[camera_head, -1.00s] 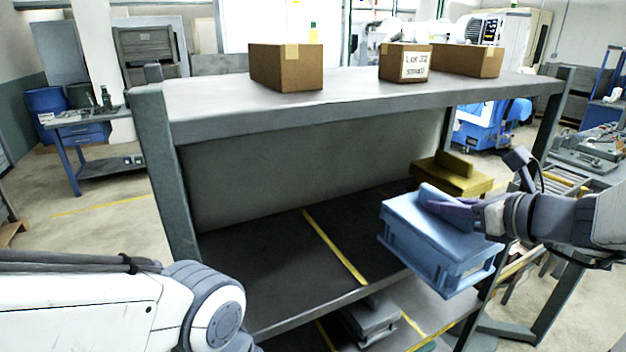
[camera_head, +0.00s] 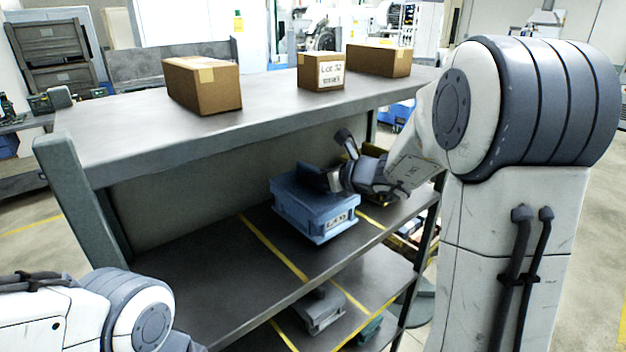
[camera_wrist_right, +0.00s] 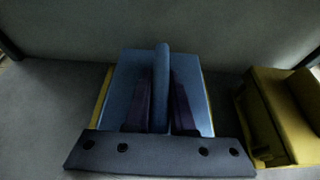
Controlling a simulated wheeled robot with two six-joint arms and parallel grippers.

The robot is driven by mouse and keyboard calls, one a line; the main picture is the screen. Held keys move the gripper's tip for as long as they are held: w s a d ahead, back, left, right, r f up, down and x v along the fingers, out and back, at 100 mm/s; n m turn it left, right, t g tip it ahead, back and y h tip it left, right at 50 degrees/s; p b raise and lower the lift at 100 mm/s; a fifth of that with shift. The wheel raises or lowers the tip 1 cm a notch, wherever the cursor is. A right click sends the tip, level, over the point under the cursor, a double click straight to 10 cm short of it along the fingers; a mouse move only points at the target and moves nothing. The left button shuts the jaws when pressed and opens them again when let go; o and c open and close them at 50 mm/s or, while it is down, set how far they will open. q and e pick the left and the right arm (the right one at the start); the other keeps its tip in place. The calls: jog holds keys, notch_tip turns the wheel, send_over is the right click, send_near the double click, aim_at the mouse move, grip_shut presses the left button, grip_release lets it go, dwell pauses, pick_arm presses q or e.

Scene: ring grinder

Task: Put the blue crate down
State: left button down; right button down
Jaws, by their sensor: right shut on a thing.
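The blue crate (camera_head: 318,210) is over the middle shelf (camera_head: 205,275) of the rack, between two yellow lines. It looks level; I cannot tell whether its base touches the shelf. My right gripper (camera_head: 322,178) is shut on the crate's top handle. In the right wrist view the dark fingers (camera_wrist_right: 160,100) close on both sides of the upright blue handle (camera_wrist_right: 161,75), with the crate lid (camera_wrist_right: 130,75) below. My left arm shows at the lower left, but its gripper is out of view.
A yellow crate (camera_wrist_right: 285,110) stands right of the blue crate in the right wrist view. Cardboard boxes (camera_head: 203,84) stand on the top shelf (camera_head: 130,140) above. A grey container (camera_head: 320,308) is on the lower shelf. The middle shelf is clear to the left.

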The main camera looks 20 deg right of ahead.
jog(key=shift+f, duration=0.75)
jog(key=shift+f, duration=0.25)
jog(key=c, duration=0.8)
grip_release()
jog(key=shift+o, duration=0.2)
